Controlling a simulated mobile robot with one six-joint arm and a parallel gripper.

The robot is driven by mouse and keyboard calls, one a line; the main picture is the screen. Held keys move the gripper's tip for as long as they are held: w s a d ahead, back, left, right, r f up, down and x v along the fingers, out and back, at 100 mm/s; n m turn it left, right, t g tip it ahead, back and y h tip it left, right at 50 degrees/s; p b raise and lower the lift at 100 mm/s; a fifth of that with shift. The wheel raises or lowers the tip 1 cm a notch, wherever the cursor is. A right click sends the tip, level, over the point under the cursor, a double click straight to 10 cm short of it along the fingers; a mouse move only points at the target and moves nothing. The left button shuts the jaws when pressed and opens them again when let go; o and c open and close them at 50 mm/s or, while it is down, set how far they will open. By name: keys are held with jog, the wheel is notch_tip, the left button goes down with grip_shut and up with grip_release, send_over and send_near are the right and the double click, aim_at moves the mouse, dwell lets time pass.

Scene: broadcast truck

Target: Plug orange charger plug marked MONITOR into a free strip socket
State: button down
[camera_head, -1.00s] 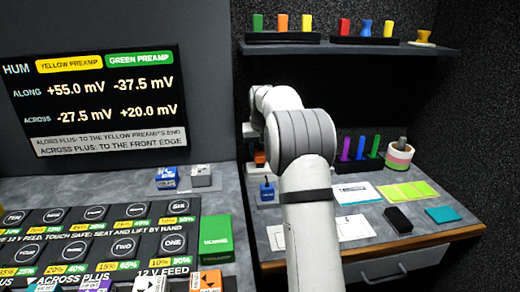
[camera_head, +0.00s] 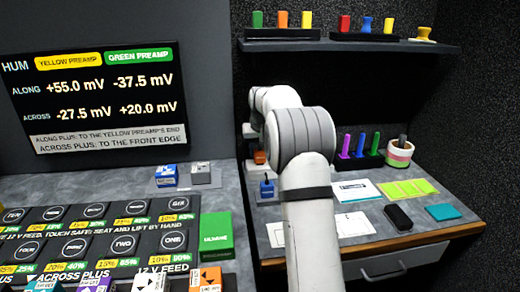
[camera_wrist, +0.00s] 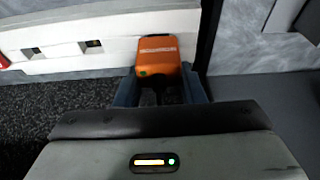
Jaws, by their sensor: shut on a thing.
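An orange plug (camera_wrist: 160,56) is between the fingers of my gripper (camera_wrist: 160,90) in the wrist view, with a green dot on its near face. My gripper is shut on it. A white power strip (camera_wrist: 120,50) lies directly behind and beside the plug, with dark socket openings to the left. I cannot tell whether the plug's pins are inside a socket. In the head view my arm hides most of the gripper, and an orange piece (camera_head: 260,157) shows just left of the arm. No MONITOR marking is readable.
A blue labelled block (camera_head: 267,188) stands on the desk left of my arm. Cards, a black device (camera_head: 398,216) and a tape roll (camera_head: 399,152) lie to the right. A shelf (camera_head: 350,44) hangs above. A console with numbered black modules (camera_head: 75,245) fills the left.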

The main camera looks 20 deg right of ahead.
aim_at(260, 152)
jog(key=shift+f, duration=0.45)
jog(key=c, duration=0.9)
grip_release()
jog(key=shift+o, duration=0.2)
jog(key=shift+r, duration=0.15)
jog(key=p+v, duration=0.1)
jog(key=v, duration=0.6)
jog(key=shift+s+r, duration=0.1)
jog(key=shift+r, duration=0.2)
